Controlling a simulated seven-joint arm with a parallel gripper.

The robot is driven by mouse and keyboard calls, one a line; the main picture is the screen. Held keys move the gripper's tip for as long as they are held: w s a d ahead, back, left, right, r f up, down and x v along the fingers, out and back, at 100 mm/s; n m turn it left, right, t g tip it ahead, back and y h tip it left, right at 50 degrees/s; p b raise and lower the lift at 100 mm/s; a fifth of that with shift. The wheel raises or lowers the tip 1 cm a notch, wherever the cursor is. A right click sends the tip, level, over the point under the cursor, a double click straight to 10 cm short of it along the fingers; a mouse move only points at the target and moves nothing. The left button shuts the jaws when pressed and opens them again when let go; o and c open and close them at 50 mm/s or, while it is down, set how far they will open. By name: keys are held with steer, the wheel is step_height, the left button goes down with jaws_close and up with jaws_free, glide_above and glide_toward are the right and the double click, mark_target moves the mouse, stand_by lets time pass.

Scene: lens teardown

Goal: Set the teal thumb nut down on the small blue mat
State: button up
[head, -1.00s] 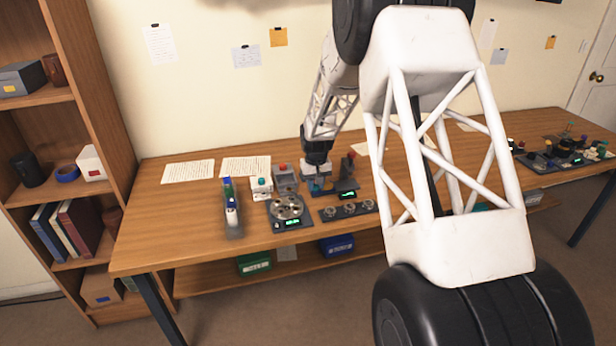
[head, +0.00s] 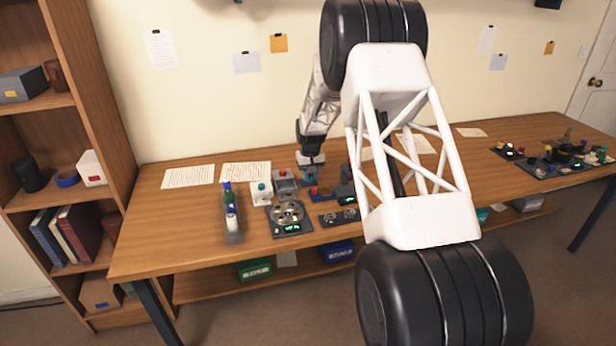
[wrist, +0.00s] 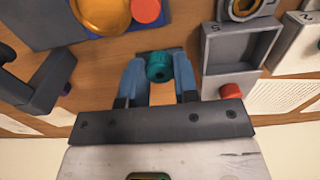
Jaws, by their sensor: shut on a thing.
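The teal thumb nut (wrist: 159,67) is held between the two blue fingers of my gripper (wrist: 161,75) in the wrist view. A small slate-blue flat patch (wrist: 176,53) shows just behind the nut. It looks like the small blue mat, but the nut and fingers hide most of it. I cannot tell whether the nut touches it. In the head view my gripper (head: 310,176) is low over the bench, right of a grey box with a red button.
The open grey tray with a red button (wrist: 238,55) stands close right of the fingers in the wrist view. A dark bracket (wrist: 42,88) stands left. A gold disc (wrist: 101,12) and red knob (wrist: 146,10) lie on a base beyond. Bare wood surrounds the fingers.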

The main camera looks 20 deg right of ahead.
steer(key=shift+w+d+f, duration=0.1)
steer(key=shift+w+d, duration=0.05)
steer(key=shift+w, duration=0.9)
steer(key=shift+w+d+f, duration=0.1)
steer(key=shift+w, duration=0.95)
steer(key=shift+w, duration=0.4)
steer(key=shift+f, duration=1.75)
steer(key=shift+f, duration=0.1)
steer(key=o, duration=0.9)
step_height(320, 180, up, 12)
